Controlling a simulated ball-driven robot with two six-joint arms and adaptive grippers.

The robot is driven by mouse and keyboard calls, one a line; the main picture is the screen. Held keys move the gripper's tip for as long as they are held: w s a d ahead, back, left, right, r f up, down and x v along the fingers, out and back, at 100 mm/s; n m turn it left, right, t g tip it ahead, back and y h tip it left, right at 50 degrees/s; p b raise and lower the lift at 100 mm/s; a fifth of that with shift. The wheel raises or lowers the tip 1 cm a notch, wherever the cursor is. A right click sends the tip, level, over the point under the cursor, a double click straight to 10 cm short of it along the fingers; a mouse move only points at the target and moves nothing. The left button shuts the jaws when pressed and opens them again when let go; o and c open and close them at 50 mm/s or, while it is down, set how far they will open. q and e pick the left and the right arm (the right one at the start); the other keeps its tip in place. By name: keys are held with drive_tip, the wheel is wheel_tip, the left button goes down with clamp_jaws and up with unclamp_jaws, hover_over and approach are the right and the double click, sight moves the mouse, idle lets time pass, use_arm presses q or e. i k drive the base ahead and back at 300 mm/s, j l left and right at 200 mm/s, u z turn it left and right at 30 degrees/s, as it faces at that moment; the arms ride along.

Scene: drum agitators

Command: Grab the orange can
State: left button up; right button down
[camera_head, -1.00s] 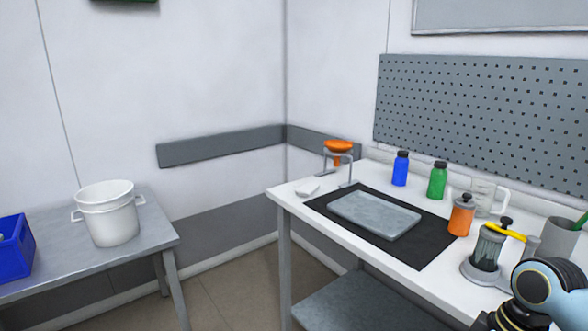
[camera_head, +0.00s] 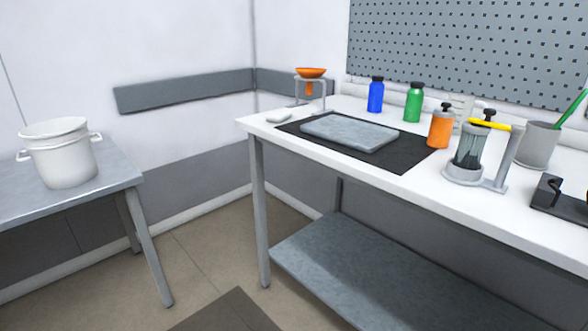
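The orange can (camera_head: 439,131) is a small orange cylinder with a dark knob on top. It stands upright on the white table (camera_head: 476,194), at the right edge of the black mat (camera_head: 409,160). A jar-like device with a yellow handle (camera_head: 468,157) stands close on its right. A clear mug partly shows behind the can. Neither of my grippers shows in this view.
Blue (camera_head: 375,96) and green (camera_head: 414,104) bottles stand behind the mat, left of the can. A grey slab (camera_head: 350,131) lies on the mat. A grey cup (camera_head: 537,146) stands at right. Floor between the tables is open.

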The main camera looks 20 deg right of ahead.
sight(441, 127)
drive_tip(key=z, duration=1.35)
drive_tip(key=i+j, duration=0.2)
drive_tip(key=j, duration=0.2)
drive_tip(key=i+j, duration=0.25)
drive_tip(key=j, duration=0.15)
drive_tip(key=u, duration=0.05)
